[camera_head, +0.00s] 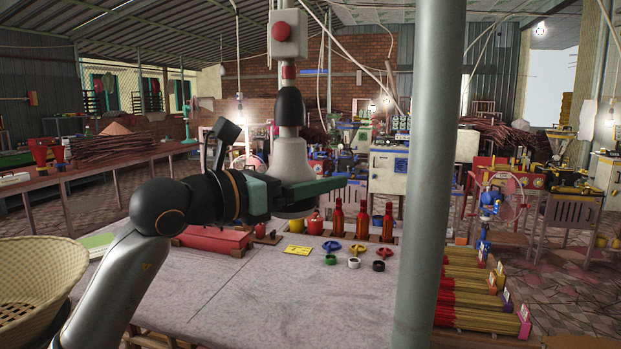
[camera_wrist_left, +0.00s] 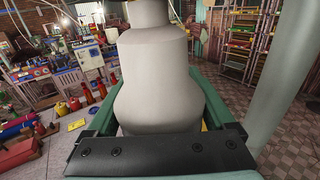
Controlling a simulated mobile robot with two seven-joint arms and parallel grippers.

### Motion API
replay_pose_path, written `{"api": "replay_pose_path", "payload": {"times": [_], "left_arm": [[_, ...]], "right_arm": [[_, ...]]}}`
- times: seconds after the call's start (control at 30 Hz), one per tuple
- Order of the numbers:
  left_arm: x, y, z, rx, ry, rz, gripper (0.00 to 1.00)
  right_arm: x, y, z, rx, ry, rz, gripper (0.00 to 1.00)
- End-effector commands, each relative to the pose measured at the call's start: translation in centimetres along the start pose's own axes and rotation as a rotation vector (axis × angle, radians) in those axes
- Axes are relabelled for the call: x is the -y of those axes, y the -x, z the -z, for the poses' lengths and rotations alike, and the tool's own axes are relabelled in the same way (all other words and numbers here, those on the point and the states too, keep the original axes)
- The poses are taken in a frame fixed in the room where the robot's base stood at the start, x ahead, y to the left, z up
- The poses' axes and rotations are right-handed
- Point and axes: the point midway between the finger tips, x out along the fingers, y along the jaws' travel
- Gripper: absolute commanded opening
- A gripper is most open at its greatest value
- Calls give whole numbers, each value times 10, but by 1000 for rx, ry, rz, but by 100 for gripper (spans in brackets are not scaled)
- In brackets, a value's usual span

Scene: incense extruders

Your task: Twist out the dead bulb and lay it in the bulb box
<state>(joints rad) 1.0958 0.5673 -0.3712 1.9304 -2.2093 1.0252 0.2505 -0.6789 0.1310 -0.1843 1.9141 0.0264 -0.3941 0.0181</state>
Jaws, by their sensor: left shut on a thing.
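The pale, matte bulb (camera_head: 291,157) hangs upright below a dark socket (camera_head: 290,106) over the worktable. My left gripper (camera_head: 318,187) reaches in from the left and is shut on the wide lower part of the bulb. In the left wrist view the bulb (camera_wrist_left: 158,75) fills the middle, between the green fingers of the left gripper (camera_wrist_left: 160,115). Its underside is mostly hidden by the gripper. A long red box (camera_head: 213,239) lies on the table behind my left arm; I cannot tell whether it is the bulb box. My right gripper is out of view.
A grey post (camera_head: 431,150) stands at the table's right. Red bottles (camera_head: 363,222), coloured rings (camera_head: 332,246) and a yellow card (camera_head: 298,250) are at the table's back. The table's front (camera_head: 270,300) is clear.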

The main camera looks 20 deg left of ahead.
Motion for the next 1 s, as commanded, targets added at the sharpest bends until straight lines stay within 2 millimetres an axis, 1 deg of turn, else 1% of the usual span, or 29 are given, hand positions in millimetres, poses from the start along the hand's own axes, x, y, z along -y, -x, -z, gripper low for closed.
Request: {"api": "replay_pose_path", "payload": {"times": [0.17, 0.4, 0.63, 0.87, 0.9, 1.0], "left_arm": [[0, 0, 0, 0, 0, 1, 43], [2, 0, 0, -1, 1, 68, 43], [3, 0, 0, -1, 1, 71, 43], [5, 0, 0, 0, 1, 137, 43], [5, 0, 0, 0, 1, 138, 90], [5, 0, 0, 0, 0, 137, 100]], "right_arm": [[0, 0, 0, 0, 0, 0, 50], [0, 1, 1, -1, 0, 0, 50], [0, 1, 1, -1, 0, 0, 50], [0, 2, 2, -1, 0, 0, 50], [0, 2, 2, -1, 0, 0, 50], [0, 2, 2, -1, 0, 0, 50]]}}
